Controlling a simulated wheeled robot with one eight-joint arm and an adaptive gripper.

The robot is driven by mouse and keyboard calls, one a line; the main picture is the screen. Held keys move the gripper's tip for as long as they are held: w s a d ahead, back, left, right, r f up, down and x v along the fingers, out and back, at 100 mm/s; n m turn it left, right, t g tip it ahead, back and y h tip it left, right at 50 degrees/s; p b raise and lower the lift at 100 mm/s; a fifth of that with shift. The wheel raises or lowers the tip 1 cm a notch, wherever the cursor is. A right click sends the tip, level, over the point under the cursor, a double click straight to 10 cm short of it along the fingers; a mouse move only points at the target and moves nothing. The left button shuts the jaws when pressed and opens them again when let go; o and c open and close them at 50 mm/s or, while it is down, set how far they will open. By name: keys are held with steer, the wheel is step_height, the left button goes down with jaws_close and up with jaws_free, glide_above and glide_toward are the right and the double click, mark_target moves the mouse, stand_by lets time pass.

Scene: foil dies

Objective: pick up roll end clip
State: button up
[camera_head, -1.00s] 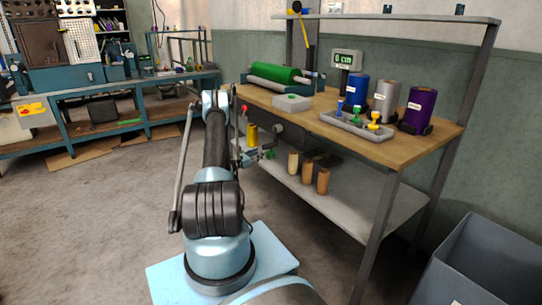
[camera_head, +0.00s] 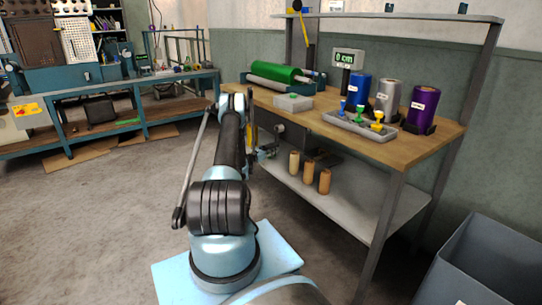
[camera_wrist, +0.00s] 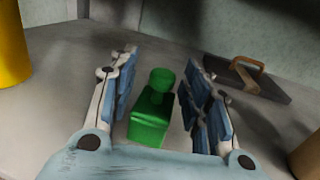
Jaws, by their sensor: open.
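The green clip (camera_wrist: 151,115), a block with a round knob on top, stands on a grey shelf in the wrist view. My gripper (camera_wrist: 160,84) is open, with one finger at the left of the clip and one at its right. A gap shows between the clip and the left finger; the right finger is very near its edge, and I cannot tell if they touch. In the head view my gripper (camera_head: 266,153) is small and partly hidden, low beside the workbench (camera_head: 405,150), at its lower shelf (camera_head: 350,205). I cannot make out the clip there.
A yellow cylinder (camera_wrist: 12,45) stands left of the clip. A dark tool with a wooden handle (camera_wrist: 248,76) lies to the right. Brown cylinders (camera_head: 324,181) stand on the lower shelf. Above are a die tray (camera_head: 375,135) and foil rolls (camera_head: 421,104). A grey bin (camera_head: 490,265) is lower right.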

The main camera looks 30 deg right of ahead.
steer(key=shift+d, duration=0.35)
steer(key=shift+a, duration=0.1)
jaws_close()
steer(key=shift+r, duration=0.1)
